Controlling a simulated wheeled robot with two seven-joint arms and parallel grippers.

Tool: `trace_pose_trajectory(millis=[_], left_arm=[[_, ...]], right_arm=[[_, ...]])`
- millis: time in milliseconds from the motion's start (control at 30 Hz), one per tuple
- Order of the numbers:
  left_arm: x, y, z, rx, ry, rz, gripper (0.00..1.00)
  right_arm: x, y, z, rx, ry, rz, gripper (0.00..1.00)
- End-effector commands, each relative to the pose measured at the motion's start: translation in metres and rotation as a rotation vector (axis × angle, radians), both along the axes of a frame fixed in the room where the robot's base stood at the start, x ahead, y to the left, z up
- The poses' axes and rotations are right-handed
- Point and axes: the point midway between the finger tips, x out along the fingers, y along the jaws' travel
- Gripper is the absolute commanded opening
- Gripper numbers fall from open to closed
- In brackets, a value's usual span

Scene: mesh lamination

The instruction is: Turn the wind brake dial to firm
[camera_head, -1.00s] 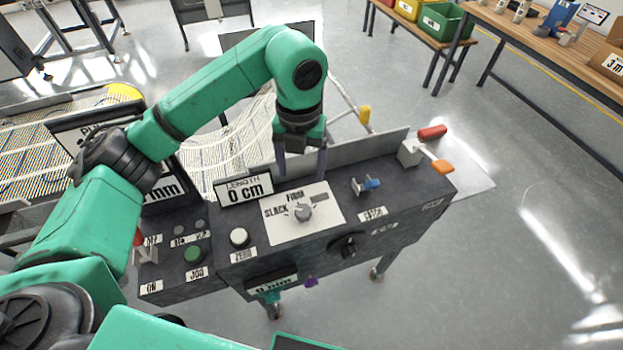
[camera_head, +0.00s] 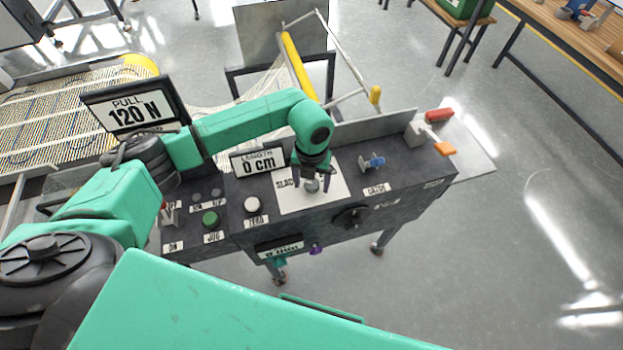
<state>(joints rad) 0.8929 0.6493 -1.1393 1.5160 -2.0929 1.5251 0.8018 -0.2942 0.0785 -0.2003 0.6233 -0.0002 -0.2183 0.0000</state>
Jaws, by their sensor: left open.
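The wind brake dial (camera_head: 311,187) is a small grey knob on a white plate (camera_head: 326,199) on top of the dark control console. My left gripper (camera_head: 312,184) reaches down over the dial from above, open, with its fingers on either side of it. I cannot tell whether the fingers touch the knob. The word SLACK is partly covered, and the FIRM marking and the dial's pointer are hidden by the gripper. My right gripper does not show.
A display reading 0 cm (camera_head: 258,161) stands just left of the plate. A white zero button (camera_head: 252,204), a green jog button (camera_head: 210,219), a blue-handled switch (camera_head: 373,161) and an orange-tipped lever (camera_head: 444,148) are nearby. A pull display (camera_head: 135,106) reads 120 N.

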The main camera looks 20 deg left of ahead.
Motion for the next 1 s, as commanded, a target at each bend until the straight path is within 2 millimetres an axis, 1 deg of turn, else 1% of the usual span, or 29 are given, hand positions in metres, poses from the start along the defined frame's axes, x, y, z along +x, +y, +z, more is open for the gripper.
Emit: trace_pose_trajectory(millis=[33,67,100,167,200,267,467,667,867,1000], left_arm=[[0.000,0.000,0.000,0.000,0.000,0.000,0.80],[0.000,0.000,0.000,0.000,0.000,0.000,0.76],[0.000,0.000,0.000,0.000,0.000,0.000,0.61],[0.000,0.000,0.000,0.000,0.000,0.000,0.38],[0.000,0.000,0.000,-0.001,0.000,0.000,0.22],[0.000,0.000,0.000,-0.001,0.000,0.000,0.00],[0.000,0.000,0.000,-0.001,-0.001,-0.006,0.00],[0.001,0.000,-0.002,-0.001,-0.003,-0.055,0.00],[0.001,0.001,-0.004,0.001,-0.003,-0.168,0.00],[0.001,0.001,-0.005,0.001,-0.004,-0.284,0.00]], right_arm=[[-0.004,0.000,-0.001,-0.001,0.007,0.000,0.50],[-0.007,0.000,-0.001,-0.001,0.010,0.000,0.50],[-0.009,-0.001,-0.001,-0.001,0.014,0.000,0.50],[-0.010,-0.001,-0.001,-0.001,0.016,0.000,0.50],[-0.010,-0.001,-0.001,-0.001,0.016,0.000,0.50],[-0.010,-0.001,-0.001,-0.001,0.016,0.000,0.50],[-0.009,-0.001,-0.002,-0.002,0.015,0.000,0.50],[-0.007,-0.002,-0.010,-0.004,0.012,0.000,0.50],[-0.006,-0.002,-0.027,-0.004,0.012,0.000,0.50],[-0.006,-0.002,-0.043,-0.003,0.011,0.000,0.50]])
